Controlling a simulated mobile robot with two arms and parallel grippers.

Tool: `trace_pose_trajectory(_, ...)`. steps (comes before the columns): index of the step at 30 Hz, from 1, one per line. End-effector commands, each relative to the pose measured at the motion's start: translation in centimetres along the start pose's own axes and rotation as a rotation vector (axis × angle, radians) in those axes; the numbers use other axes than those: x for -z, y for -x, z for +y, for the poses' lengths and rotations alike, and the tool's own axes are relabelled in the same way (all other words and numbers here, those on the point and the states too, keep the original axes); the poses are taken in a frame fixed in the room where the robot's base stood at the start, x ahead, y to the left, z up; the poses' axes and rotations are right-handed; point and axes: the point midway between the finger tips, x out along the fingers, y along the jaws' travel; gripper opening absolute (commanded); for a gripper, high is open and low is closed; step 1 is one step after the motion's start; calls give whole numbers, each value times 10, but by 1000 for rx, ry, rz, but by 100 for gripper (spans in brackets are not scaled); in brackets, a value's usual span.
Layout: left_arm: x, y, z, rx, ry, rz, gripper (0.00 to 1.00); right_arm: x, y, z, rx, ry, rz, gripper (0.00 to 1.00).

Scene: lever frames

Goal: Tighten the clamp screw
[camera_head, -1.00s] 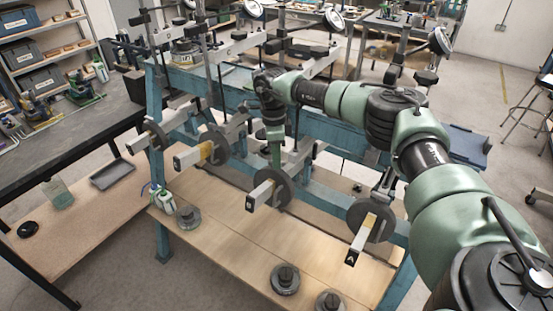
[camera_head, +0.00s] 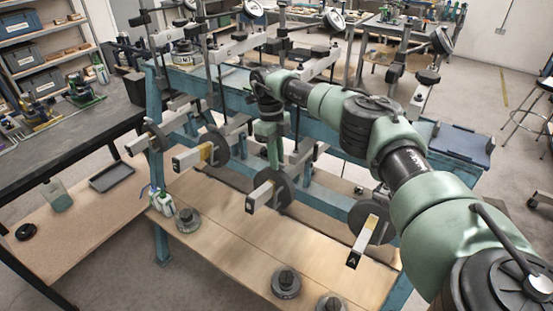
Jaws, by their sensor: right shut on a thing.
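My right arm comes in from the right, and its gripper (camera_head: 273,158) points straight down at the second lever from the right in the frame. It is shut on the clamp screw, just behind the round grey weight (camera_head: 283,188) on that lever. The fingertips and the screw are small and mostly hidden by the gripper and the lever parts. The lever's pale square end (camera_head: 259,197) sticks out toward me in front of the weight. My left gripper is not in view.
The blue steel frame (camera_head: 330,201) carries several levers with weights, among them one at the right (camera_head: 362,240) and one at the left (camera_head: 190,160). Loose weights (camera_head: 286,282) stand on the wooden shelf (camera_head: 235,245) below. A dark workbench (camera_head: 70,140) is at the left.

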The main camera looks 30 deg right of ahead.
Motion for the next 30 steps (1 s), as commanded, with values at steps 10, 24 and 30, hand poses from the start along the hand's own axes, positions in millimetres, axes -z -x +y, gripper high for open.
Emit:
trace_pose_trajectory(10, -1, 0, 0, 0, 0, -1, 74, -1, 2, -1, -1, -16, -3, 0)
trace_pose_trajectory(24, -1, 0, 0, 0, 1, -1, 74, 0, 1, 0, -2, -13, -1, 36)
trace_pose_trajectory(30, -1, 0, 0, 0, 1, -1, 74, 0, 0, 0, -2, -12, 0, 36)
